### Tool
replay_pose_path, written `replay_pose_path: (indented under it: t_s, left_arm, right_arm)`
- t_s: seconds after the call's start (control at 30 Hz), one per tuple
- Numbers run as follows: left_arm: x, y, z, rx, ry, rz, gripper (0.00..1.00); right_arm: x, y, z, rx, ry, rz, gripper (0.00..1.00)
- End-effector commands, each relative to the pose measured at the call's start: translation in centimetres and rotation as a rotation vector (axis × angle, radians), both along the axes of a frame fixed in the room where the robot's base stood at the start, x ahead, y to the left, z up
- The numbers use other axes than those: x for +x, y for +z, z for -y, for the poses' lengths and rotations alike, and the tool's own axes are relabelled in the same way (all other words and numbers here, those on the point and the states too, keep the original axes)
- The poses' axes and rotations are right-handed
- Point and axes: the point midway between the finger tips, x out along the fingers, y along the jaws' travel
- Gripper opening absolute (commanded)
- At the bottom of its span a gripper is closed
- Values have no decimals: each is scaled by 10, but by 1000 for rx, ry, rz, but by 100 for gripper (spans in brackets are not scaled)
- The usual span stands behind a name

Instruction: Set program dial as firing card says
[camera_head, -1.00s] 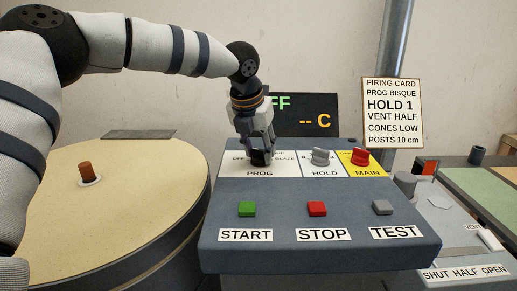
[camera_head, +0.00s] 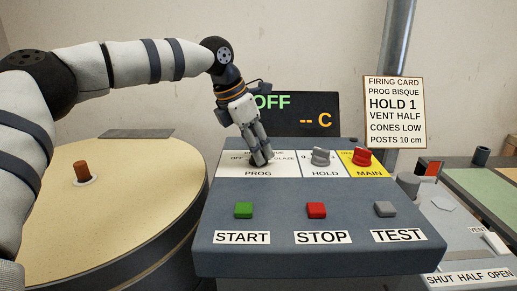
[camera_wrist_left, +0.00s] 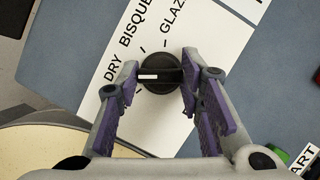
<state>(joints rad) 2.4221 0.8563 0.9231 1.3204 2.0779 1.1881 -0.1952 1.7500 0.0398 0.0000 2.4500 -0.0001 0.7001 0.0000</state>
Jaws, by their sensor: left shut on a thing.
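My left gripper (camera_head: 261,158) reaches down onto the PROG area of the grey control panel (camera_head: 290,190), its fingers tilted. In the left wrist view its two purple-padded fingers (camera_wrist_left: 160,82) are shut on opposite sides of the round black program dial (camera_wrist_left: 160,65). The dial's white mark points left there, nearest the word DRY; BISQUE and GLAZE are printed further round. I cannot tell whether it sits exactly on a tick. In the head view the fingers hide most of the dial. The firing card (camera_head: 394,112) reads PROG BISQUE, HOLD 1, VENT HALF. My right gripper is not in view.
The grey HOLD knob (camera_head: 320,156) and red MAIN switch (camera_head: 362,156) stand right of the dial. START (camera_head: 243,210), STOP (camera_head: 316,210) and TEST (camera_head: 385,209) buttons lie in front. The display (camera_head: 300,113) reads OFF. A round kiln lid (camera_head: 120,220) is at left.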

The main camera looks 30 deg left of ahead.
Motion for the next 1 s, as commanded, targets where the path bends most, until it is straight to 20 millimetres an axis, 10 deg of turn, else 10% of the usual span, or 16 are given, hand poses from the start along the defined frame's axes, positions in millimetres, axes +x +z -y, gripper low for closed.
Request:
replay_pose_path:
  t_s: [1.0]
  left_arm:
    - [5,-3,-1,-1,-823,-3,6]
  right_arm:
    - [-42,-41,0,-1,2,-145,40]
